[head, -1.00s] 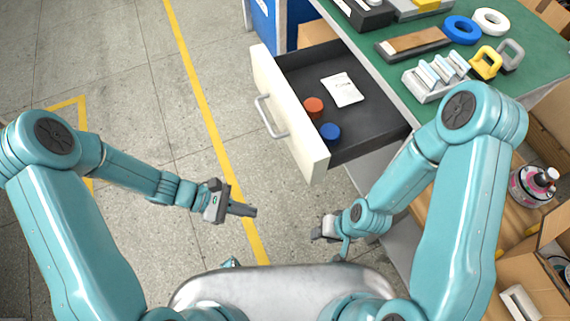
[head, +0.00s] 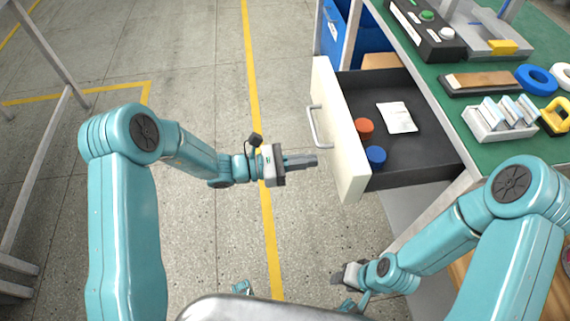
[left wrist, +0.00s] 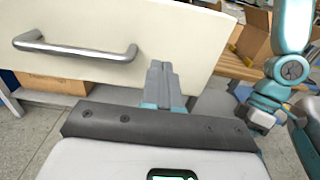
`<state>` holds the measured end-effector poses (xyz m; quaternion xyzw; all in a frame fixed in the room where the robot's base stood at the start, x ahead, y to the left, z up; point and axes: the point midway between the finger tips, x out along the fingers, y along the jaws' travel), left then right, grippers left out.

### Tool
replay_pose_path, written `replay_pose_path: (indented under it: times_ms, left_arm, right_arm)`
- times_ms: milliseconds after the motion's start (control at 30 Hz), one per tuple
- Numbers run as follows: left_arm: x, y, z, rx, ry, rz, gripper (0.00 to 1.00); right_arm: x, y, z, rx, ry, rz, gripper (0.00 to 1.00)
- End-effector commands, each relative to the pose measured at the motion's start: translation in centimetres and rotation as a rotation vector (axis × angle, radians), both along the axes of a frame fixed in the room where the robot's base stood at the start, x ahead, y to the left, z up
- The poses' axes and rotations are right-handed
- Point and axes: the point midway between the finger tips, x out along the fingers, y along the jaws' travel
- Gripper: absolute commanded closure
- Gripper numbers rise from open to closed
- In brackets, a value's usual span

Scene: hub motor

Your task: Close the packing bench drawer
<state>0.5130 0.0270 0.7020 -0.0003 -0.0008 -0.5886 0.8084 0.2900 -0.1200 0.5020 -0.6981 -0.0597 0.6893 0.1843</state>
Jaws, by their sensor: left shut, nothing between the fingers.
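The drawer (head: 425,143) of the packing bench (head: 455,85) stands pulled out, with its cream front (head: 341,130) facing left and a grey bar handle (head: 319,128) on it. Inside lie an orange cap (head: 364,126), a blue cap (head: 375,155) and a white paper packet (head: 397,117). My left gripper (head: 314,160) is shut and empty, its tips just left of the drawer front, below the handle. In the left wrist view the fingertips (left wrist: 159,68) point at the front, right of the handle (left wrist: 75,47); contact cannot be told. My right gripper (head: 337,276) is low, near the bench; its jaws are unclear.
On the green bench top are a rack of white pieces (head: 499,118), a blue ring (head: 535,78), a wood-topped block (head: 484,81) and a black button box (head: 425,30). A blue bin (head: 352,30) stands behind the drawer.

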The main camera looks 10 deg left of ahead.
Motion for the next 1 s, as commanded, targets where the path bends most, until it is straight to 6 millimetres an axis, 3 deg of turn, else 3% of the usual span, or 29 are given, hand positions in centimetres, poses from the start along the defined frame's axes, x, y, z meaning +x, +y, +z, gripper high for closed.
replay_pose_path:
  times_ms: [100, 300, 1000]
  left_arm:
    - [0.5, -2.2, -0.1, 0.001, 0.000, -0.003, 1.00]
    - [1.1, -4.2, -0.1, 0.001, 0.000, 0.000, 1.00]
    - [1.2, -5.1, -0.1, 0.002, 0.001, 0.002, 1.00]
  right_arm:
    - [0.0, 0.0, -0.3, 0.000, 0.000, 0.000, 0.57]
    - [0.0, 0.0, -0.4, 0.000, 0.000, 0.000, 0.57]
    - [0.0, 0.0, -0.5, 0.000, 0.000, 0.000, 0.57]
